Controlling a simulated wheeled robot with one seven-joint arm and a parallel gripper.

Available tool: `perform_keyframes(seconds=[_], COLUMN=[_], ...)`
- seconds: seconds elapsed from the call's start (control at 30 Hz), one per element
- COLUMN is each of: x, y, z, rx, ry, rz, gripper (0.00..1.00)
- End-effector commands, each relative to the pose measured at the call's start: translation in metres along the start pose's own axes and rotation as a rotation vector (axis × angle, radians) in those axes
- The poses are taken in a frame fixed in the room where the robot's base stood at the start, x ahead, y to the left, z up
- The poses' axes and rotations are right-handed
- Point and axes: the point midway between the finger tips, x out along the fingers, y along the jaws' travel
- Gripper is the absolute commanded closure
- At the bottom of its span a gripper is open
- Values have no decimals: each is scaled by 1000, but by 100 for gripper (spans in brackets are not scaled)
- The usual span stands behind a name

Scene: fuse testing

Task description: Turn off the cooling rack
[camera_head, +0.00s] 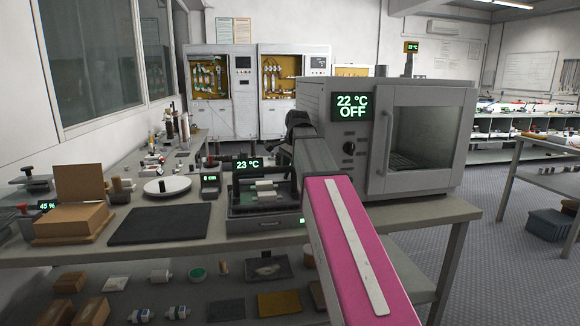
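The cooling rack (262,222) appears to be the low grey unit on the bench, left of my arm. It has a slatted rack with light pieces on it, and a display (248,164) above reads 23 °C. A small green light shows at the right of its front edge. My pink and grey arm reaches up from the lower right and covers the rack's right side. My wrist is dark and stands behind the rack's right end. My gripper's fingers are not clearly visible, so I cannot tell whether they are open, shut or touching anything.
A grey oven (425,148) stands right of my arm, its display (352,106) reading 22 °C OFF. Left of the rack are a dark mat (160,225), a white disc (167,186) and a cardboard box (72,222). Several items fill the lower shelf.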

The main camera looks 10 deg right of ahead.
Motion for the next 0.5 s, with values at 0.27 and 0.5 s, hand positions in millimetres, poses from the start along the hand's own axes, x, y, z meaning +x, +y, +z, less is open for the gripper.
perform_keyframes(seconds=[0.27, 0.5], x=[0, 0], y=[0, 0], z=[0, 0], rx=[0, -1], ry=[0, 2], rz=[0, 1], gripper=[84, 100])
